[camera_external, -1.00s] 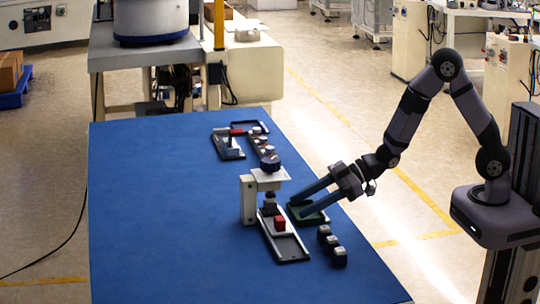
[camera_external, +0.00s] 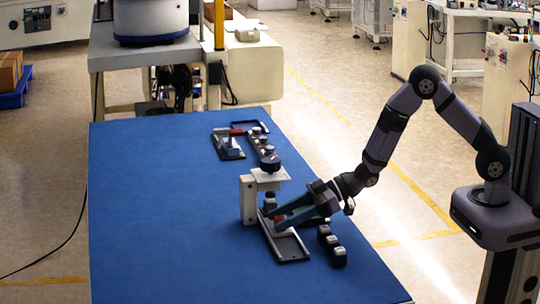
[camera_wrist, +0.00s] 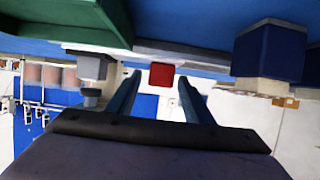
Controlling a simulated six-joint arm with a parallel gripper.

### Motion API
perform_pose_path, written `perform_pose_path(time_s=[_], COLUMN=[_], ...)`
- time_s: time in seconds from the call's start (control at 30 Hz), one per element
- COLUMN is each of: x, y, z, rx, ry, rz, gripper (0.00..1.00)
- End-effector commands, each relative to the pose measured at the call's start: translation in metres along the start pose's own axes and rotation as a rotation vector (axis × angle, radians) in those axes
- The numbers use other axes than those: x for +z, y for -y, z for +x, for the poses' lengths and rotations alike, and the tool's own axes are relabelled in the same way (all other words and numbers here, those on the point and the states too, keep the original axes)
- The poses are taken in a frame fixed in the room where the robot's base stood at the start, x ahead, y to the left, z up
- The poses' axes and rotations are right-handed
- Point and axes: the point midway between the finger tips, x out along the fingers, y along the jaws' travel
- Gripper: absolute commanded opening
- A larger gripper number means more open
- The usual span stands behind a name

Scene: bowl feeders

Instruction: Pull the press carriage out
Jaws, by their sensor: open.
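The press (camera_external: 249,200) stands upright on the blue table, with a pale bracket and a dark round knob (camera_external: 270,163) on top. A grey rail-like base (camera_external: 288,246) extends from under it towards the front. The carriage's red block (camera_external: 280,220) sits on this base just in front of the press. My gripper (camera_external: 273,216) is low at the red block, reaching in from the right. In the wrist view the red block (camera_wrist: 161,76) shows between the two spread fingers (camera_wrist: 160,88). The fingers look apart from it, and their exact distance is unclear.
Several dark blocks (camera_external: 331,242) stand in a row right of the base; one (camera_wrist: 270,55) looms in the wrist view. A green tray (camera_wrist: 70,18) is close by on the other side. More trays and parts (camera_external: 228,147) lie farther back. The table's left side is clear.

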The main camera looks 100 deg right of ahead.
Motion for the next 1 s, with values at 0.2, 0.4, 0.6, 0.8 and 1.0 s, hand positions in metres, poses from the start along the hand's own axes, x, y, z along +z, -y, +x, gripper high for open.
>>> perform_pose_path(time_s=[0.2,0.4,0.6,0.8,1.0], x=[0.0,0.0,0.0,0.001,0.002], y=[0.0,0.0,0.0,0.004,0.042], z=[0.009,0.009,0.009,0.009,0.011], rx=[-0.001,0.0,0.0,-0.001,-0.008], ry=[0.0,0.0,0.0,0.0,-0.001], rz=[0.0,0.0,0.0,0.0,-0.001], gripper=[0.47,0.47,0.06,0.0,0.0])
